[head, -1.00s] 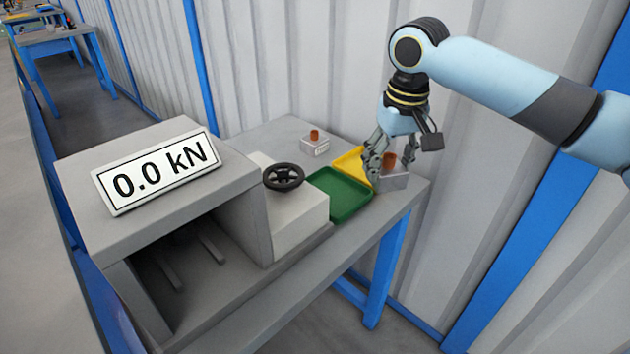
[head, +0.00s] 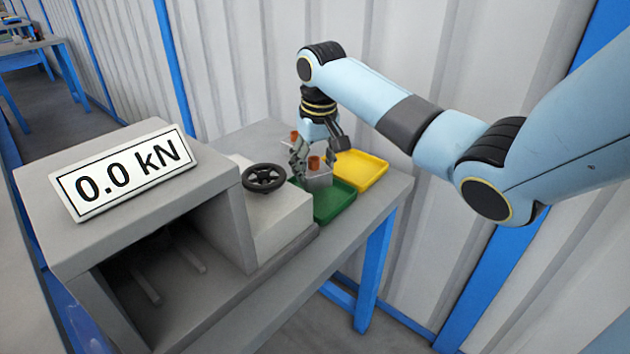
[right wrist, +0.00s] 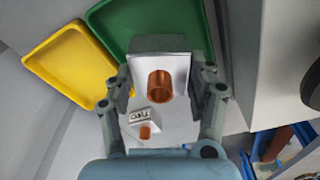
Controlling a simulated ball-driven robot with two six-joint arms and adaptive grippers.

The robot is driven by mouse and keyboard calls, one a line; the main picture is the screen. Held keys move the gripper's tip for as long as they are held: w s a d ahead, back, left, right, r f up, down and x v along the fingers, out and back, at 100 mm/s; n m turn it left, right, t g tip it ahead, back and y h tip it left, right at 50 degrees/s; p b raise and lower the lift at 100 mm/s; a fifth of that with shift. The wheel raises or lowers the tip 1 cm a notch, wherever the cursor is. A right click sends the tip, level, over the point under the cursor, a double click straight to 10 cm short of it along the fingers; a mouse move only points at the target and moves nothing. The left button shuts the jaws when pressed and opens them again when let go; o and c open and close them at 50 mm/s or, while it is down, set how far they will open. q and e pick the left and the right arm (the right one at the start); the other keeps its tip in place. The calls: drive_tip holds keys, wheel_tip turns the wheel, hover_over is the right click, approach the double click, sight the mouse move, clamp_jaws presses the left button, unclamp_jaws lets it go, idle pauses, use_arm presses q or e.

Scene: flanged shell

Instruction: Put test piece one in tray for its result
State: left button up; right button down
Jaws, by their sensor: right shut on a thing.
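My right gripper (head: 317,166) is shut on a grey metal block with a copper-coloured cylinder on top, a test piece (head: 318,181). It holds the block at the back edge of the green tray (head: 335,211), apparently above it. The held test piece (right wrist: 160,47) also shows between the fingers in the right wrist view, overlapping the green tray (right wrist: 118,22). The yellow tray (head: 365,171) is empty, to the right of the green one. A second, labelled test piece (right wrist: 138,121) stands on the table; its label is too small to read surely. My left gripper is out of view.
A grey test machine with a display (head: 124,172) reading "0.0 kN" stands at the left. Its black handwheel (head: 264,178) is close to the left of the gripper.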

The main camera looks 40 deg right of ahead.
sight(316, 170)
wheel_tip(316, 170, down, 3)
drive_tip(key=shift+f+b, duration=0.2)
drive_tip(key=shift+b, duration=0.1)
drive_tip(key=shift+f, duration=0.1)
drive_tip(key=shift+c, duration=2.2)
unclamp_jaws()
drive_tip(key=shift+s, duration=0.1)
drive_tip(key=r, duration=0.4)
drive_tip(key=s+r+p, duration=0.1)
drive_tip(key=r, duration=0.3)
drive_tip(key=r+p, duration=0.1)
drive_tip(key=r, duration=0.3)
drive_tip(key=shift+s+a, duration=0.15)
drive_tip(key=shift+a, duration=0.05)
